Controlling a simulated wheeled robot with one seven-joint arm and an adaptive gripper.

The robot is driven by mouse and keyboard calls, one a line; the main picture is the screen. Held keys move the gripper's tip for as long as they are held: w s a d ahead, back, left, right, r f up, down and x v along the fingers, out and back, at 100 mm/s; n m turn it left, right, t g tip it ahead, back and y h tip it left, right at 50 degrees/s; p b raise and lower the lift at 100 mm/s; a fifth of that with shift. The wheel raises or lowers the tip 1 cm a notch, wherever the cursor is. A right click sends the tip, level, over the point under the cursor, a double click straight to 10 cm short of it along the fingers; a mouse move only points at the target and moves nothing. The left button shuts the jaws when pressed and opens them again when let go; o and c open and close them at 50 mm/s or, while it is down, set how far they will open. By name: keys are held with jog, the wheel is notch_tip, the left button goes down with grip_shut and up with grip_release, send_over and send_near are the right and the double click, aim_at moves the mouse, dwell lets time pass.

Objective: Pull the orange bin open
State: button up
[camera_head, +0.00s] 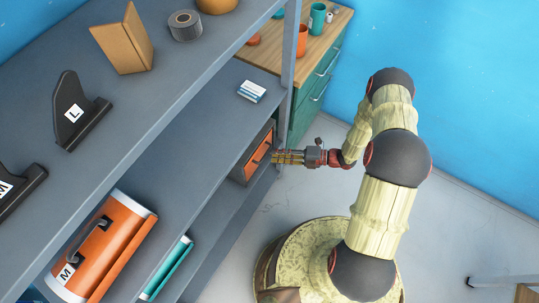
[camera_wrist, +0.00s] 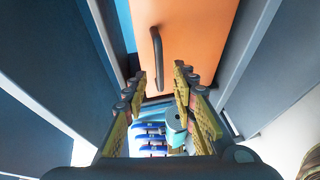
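The orange bin (camera_head: 261,146) sits in a grey housing on a lower level of the grey shelf in the head view. In the wrist view its orange front (camera_wrist: 195,35) fills the top, with a dark bar handle (camera_wrist: 155,45) standing off it. The bin looks closed in its housing. My gripper (camera_head: 275,157) is at the bin's front in the head view. In the wrist view my gripper (camera_wrist: 160,78) has its fingers spread apart, with the handle's near end showing between the tips. I cannot tell whether a finger touches the handle.
The grey shelf (camera_head: 190,105) runs along the left with an orange case (camera_head: 117,238), a teal case (camera_head: 168,268) and a small white-blue box (camera_head: 251,91). A green cabinet (camera_head: 308,110) with cups stands behind. Floor right of the bin (camera_head: 290,205) is clear.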

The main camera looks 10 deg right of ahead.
jog(key=x, duration=0.3)
jog(key=shift+a+f+b, duration=0.1)
jog(key=shift+a+b, duration=0.2)
jog(key=shift+c, duration=0.4)
grip_shut()
dwell(0.4)
